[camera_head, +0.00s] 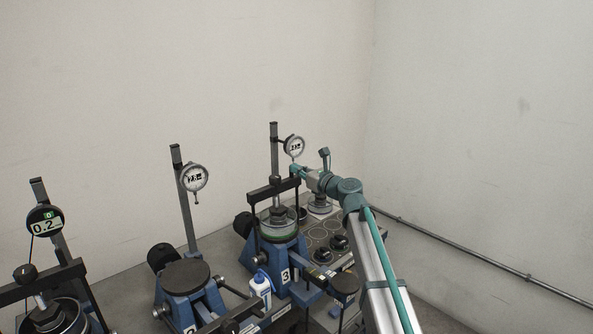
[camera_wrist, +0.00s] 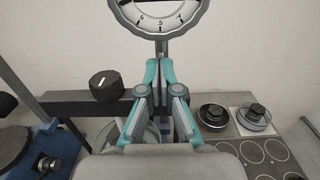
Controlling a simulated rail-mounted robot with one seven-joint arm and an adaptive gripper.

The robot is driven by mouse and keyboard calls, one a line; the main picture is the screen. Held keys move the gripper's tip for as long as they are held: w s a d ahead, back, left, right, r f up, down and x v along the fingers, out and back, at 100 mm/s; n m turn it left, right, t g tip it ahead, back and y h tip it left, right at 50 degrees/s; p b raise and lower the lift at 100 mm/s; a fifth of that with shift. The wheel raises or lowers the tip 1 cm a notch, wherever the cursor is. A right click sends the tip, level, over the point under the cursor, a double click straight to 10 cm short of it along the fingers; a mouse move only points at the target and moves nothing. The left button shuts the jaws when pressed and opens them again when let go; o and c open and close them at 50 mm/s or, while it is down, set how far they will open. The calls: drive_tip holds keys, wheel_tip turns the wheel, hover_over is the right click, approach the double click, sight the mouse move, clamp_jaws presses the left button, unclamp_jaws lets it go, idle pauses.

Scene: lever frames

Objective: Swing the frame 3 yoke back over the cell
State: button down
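Frame 3 (camera_head: 303,290) is the blue lever frame marked 3, at right of centre in the head view. Its cell (camera_head: 279,236) has a greenish ring and a metal cap on top. The dark yoke (camera_head: 266,189) has a crossbar and side rods, and stands around the cell; its exact tilt is hard to judge. The crossbar also shows in the wrist view (camera_wrist: 68,110), with a black knob (camera_wrist: 104,87) on it. My gripper (camera_wrist: 158,68) is at the right part of the crossbar, its teal fingers close together. Whether they hold anything is unclear.
A dial gauge (camera_wrist: 160,14) hangs just beyond my fingertips; in the head view it stands on a post (camera_head: 294,146). Black weights (camera_head: 338,242) lie on a plate to the right.

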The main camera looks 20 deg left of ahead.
drive_tip(key=shift+w, duration=0.15)
drive_tip(key=b+v, duration=0.3)
drive_tip(key=v, duration=1.1)
drive_tip(key=s+d+f+n+g+h, duration=0.1)
drive_tip(key=s+d+f+n+h, duration=0.3)
drive_tip(key=f, duration=0.8)
drive_tip(key=s+d+f+n+g+h, duration=0.15)
drive_tip(key=d+f+n, duration=0.35)
drive_tip(key=f, duration=0.6)
drive_tip(key=s+d+f+n+g+h, duration=0.1)
drive_tip(key=s+d+f+n+h, duration=0.4)
drive_tip(key=f, duration=0.7)
drive_tip(key=s+d+f+n+g+h, duration=0.6)
drive_tip(key=s+d+f+n, duration=0.4)
drive_tip(key=s+d+f, duration=1.05)
drive_tip(key=s+f+g, duration=0.3)
drive_tip(key=s+f, duration=0.5)
drive_tip(key=s, duration=0.5)
drive_tip(key=s+f+g, duration=0.3)
drive_tip(key=s+f, duration=0.6)
drive_tip(key=s, duration=0.5)
drive_tip(key=shift+s, duration=0.3)
